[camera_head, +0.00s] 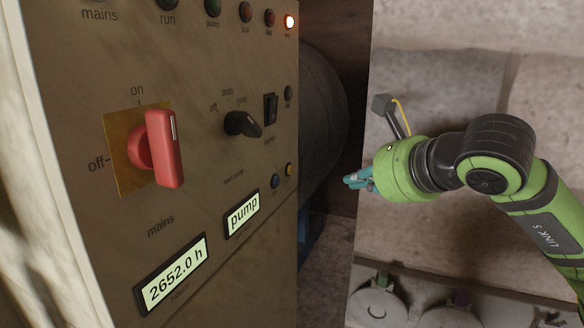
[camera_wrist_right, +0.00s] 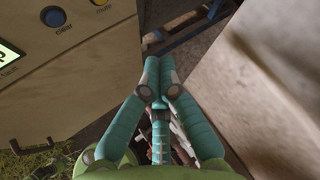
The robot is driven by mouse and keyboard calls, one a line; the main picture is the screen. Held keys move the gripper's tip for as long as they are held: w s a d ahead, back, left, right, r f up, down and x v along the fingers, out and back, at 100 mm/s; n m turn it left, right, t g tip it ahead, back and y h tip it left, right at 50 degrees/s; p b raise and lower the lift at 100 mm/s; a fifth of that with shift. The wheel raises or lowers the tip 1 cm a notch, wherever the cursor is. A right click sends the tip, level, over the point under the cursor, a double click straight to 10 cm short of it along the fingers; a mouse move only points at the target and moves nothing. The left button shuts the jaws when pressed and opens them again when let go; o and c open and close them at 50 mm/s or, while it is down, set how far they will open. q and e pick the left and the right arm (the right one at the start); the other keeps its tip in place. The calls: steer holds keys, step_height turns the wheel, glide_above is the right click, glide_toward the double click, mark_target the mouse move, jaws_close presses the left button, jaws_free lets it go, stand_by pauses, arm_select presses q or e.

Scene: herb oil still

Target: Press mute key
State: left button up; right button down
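The control panel (camera_head: 75,235) stands at the left in the head view. Near its right edge are a small blue key (camera_head: 275,181) and a small yellow key (camera_head: 289,169); their labels are too small to read here. In the right wrist view the blue key (camera_wrist_right: 54,17) is at the upper left, and the yellow key (camera_wrist_right: 100,2) is cut by the top edge. Which key is mute cannot be read. My right gripper (camera_head: 347,181) is right of the panel, apart from it. Its teal fingers are together and empty in the wrist view (camera_wrist_right: 159,62). My left gripper is not in view.
The panel also carries a red mains switch (camera_head: 165,148), a black selector knob (camera_head: 242,124), a rocker switch (camera_head: 270,108) and a lit lamp (camera_head: 289,21). A dark drum (camera_head: 322,100) is behind the panel. Open space lies between panel and right gripper.

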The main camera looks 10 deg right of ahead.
mark_target(291, 170)
steer(key=w+a+p, duration=0.2)
steer(key=w+a, duration=0.2)
steer(key=a, duration=0.2)
steer(key=shift+w+a, duration=0.25)
steer(key=shift+a, duration=0.1)
stand_by(1.2)
steer(key=shift+w+a+b, duration=0.25)
steer(key=shift+a+b, duration=0.05)
steer(key=shift+a, duration=0.05)
steer(key=shift+w+a, duration=0.15)
steer(key=shift+a, duration=0.1)
stand_by(0.9)
steer(key=shift+d+b, duration=0.1)
steer(key=shift+b, duration=0.25)
steer(key=shift+s+d+b, duration=0.45)
steer(key=shift+d, duration=0.05)
